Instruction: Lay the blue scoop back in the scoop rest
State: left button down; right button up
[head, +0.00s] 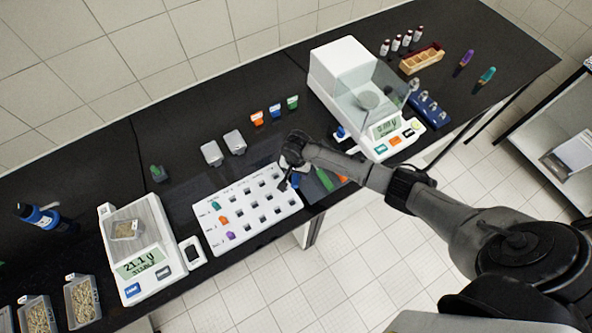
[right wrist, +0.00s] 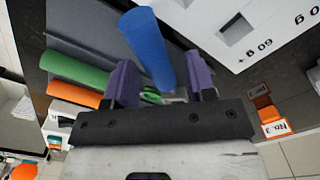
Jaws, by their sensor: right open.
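The blue scoop (right wrist: 148,45) shows its handle in the right wrist view, between the two fingers of my right gripper (right wrist: 162,85). The gripper is open. The handle points a different way from the green scoop (right wrist: 78,72) and orange scoop (right wrist: 62,97) beside it. A grey scoop rest (right wrist: 90,42) lies behind them; I cannot tell whether the blue scoop touches it. In the head view my right gripper (head: 288,178) is over the right end of the white rack, by the blue scoop (head: 295,182), which it partly covers. My left gripper is not in view.
The white rack (head: 232,208) with small coloured pieces lies just left of the gripper. A balance (head: 135,240) stands further left and an enclosed balance (head: 345,75) at the back right. The bench front edge is close by the scoops.

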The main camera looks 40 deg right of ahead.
jog(key=shift+r, duration=6.6)
jog(key=s+a+f+n+t+y, duration=0.1)
jog(key=s+a+f+n, duration=0.1)
jog(key=s+a+n, duration=0.4)
jog(key=s+a+f+n+t, duration=0.1)
jog(key=s+a+f+n, duration=0.15)
jog(key=s, duration=0.55)
jog(key=s+r+n, duration=0.2)
jog(key=s, duration=0.4)
jog(key=s+d+r+n+t, duration=0.1)
jog(key=s+r+n, duration=0.1)
jog(key=s, duration=0.5)
jog(key=shift+s+r+t+h, duration=0.2)
jog(key=shift+r+t+h, duration=0.1)
jog(key=shift+h, duration=0.1)
jog(key=shift+n+p, duration=0.25)
jog(key=shift+p, duration=0.05)
